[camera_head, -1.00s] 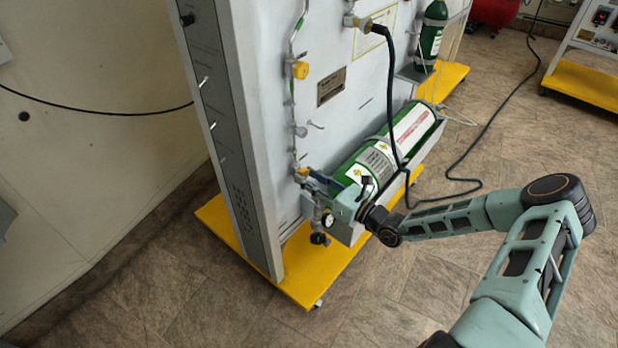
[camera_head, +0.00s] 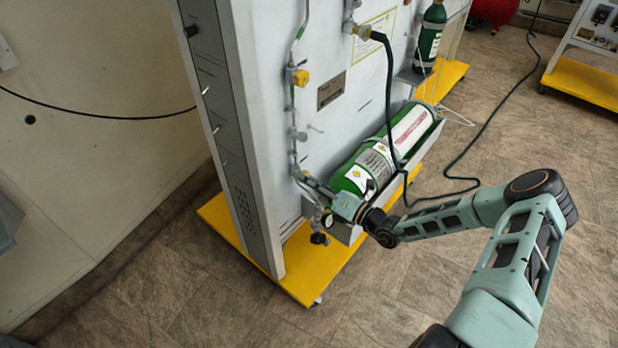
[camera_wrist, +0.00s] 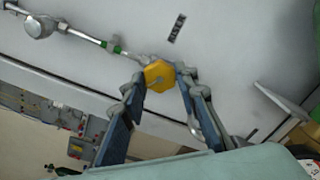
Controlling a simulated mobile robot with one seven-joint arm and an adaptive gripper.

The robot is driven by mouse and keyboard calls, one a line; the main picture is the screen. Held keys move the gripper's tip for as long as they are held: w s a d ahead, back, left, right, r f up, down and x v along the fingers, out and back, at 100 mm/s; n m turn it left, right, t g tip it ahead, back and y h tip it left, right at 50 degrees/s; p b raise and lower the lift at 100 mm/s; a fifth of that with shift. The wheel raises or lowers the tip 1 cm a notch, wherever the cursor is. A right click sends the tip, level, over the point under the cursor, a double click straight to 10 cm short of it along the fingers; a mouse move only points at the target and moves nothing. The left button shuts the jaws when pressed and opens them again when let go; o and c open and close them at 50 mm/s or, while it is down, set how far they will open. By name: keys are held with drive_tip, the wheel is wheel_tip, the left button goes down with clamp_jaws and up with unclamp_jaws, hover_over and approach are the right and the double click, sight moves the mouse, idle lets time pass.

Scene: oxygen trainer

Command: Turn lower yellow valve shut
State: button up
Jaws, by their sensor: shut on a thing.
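The lower yellow valve (camera_wrist: 159,76) shows in the wrist view as a yellow faceted knob on a thin pipe against the pale panel. My gripper (camera_wrist: 161,80) has one blue-padded finger on each side of the knob and is shut on it. In the head view my gripper (camera_head: 300,175) reaches the lower end of the panel's pipe, and its fingers hide the lower knob there. The upper yellow valve (camera_head: 301,77) sits higher on the same pipe, apart from my gripper.
A large green cylinder (camera_head: 349,178) lies in a holder just behind my gripper. A pressure gauge (camera_head: 327,221) and a black knob (camera_head: 319,239) sit below it. A black hose (camera_head: 389,110) hangs down the panel. The yellow base (camera_head: 290,270) juts out underneath.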

drive_tip(key=shift+m, duration=1.5)
drive_tip(key=o, duration=1.2)
drive_tip(key=shift+c, duration=0.2)
drive_tip(key=v, duration=1.2)
